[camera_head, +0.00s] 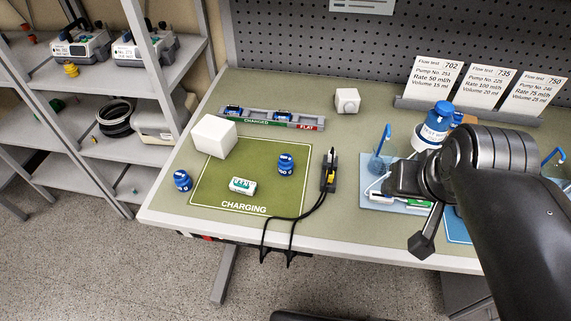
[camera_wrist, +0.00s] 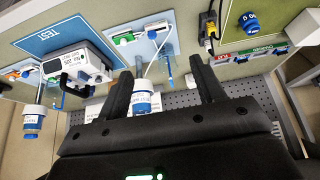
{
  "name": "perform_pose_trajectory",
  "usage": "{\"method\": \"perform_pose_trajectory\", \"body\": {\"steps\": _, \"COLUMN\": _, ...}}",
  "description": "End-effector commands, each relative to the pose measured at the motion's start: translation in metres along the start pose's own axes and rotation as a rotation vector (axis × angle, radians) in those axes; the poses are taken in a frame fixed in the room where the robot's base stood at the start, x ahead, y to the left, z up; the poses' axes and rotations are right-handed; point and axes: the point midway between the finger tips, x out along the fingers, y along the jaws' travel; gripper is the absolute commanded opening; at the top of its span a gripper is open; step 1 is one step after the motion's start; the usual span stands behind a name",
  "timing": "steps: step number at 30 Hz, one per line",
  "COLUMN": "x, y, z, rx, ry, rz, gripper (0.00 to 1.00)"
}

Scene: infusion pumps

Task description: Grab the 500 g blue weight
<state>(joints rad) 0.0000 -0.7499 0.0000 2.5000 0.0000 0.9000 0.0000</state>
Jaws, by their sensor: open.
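One blue weight (camera_head: 286,164) stands on the right part of the green charging mat (camera_head: 217,200). A similar blue weight (camera_head: 182,180) stands on the bench just left of the mat. Their white labels are too small to read with certainty. The wrist view shows one blue weight (camera_wrist: 250,22) at the upper right, beyond the right finger. My gripper (camera_head: 405,180) is over the right part of the bench, above a light-blue mat and well right of both weights. In the wrist view its two fingers (camera_wrist: 160,65) are spread with nothing held between them.
A black-and-yellow charger (camera_head: 329,172) with cables stands between the weights and my gripper. A white block (camera_head: 214,136) and a green-white pack (camera_head: 242,185) are on the charging mat. A blue-capped bottle (camera_head: 435,125) stands behind my gripper. Shelves (camera_head: 140,148) are at left.

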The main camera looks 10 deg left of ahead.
Motion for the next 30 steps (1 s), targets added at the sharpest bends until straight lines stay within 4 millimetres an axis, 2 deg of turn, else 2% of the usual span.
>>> {"method": "perform_pose_trajectory", "body": {"steps": 8, "x": 0.000, "y": -0.001, "z": -0.001, "rx": -0.001, "ry": -0.003, "rz": -0.002, "gripper": 0.64}}
{"method": "perform_pose_trajectory", "body": {"steps": 14, "x": 0.009, "y": -0.015, "z": -0.024, "rx": -0.017, "ry": -0.056, "rz": -0.022, "gripper": 0.64}}
{"method": "perform_pose_trajectory", "body": {"steps": 23, "x": 0.044, "y": -0.068, "z": -0.079, "rx": -0.057, "ry": -0.197, "rz": -0.058, "gripper": 0.64}}
{"method": "perform_pose_trajectory", "body": {"steps": 30, "x": 0.086, "y": -0.125, "z": -0.110, "rx": -0.096, "ry": -0.309, "rz": -0.067, "gripper": 0.64}}
